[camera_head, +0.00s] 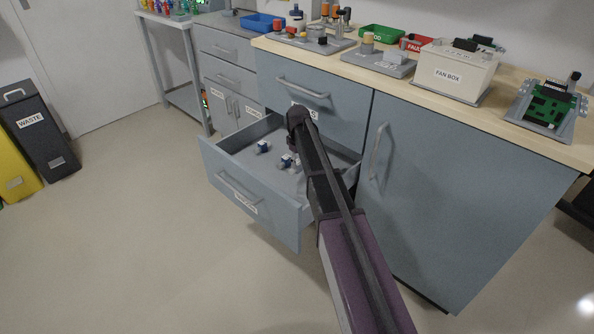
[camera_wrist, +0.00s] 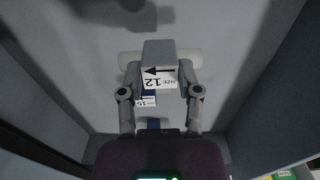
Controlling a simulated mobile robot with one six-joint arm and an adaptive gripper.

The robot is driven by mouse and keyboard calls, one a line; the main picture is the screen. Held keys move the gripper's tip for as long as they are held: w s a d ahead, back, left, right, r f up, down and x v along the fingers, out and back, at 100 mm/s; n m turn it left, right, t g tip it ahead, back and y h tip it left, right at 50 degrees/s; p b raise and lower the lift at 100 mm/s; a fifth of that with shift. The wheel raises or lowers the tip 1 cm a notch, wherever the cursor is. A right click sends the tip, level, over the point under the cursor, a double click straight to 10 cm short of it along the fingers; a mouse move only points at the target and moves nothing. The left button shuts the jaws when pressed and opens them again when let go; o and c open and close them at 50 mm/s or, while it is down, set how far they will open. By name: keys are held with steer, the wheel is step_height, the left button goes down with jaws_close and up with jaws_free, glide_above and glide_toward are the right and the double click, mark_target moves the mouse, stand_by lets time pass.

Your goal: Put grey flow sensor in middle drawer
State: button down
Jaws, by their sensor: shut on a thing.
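The grey flow sensor (camera_wrist: 158,52) is a grey block with pale tube ends and a white label reading 12 with an arrow. My gripper (camera_wrist: 159,88) is shut on it, one finger on each side, in the wrist view. In the head view my gripper (camera_head: 296,146) is over the open drawer (camera_head: 222,178), and the held sensor is mostly hidden by my arm. The drawer is pulled out below a shut upper drawer (camera_head: 310,92). I cannot tell whether the sensor touches the drawer floor.
Small blue-and-white sensors (camera_head: 263,147) lie in the drawer; one with a label reading 15 (camera_wrist: 147,102) shows just below the held sensor. A shut cabinet door (camera_head: 450,190) is at right.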

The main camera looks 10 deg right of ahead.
mark_target(298, 169)
steer(key=shift+f+b, duration=1.9)
steer(key=shift+f, duration=0.1)
steer(key=shift+c, duration=1.5)
jaws_free()
step_height(298, 169, up, 12)
steer(key=p, duration=1.2)
steer(key=shift+s, duration=0.15)
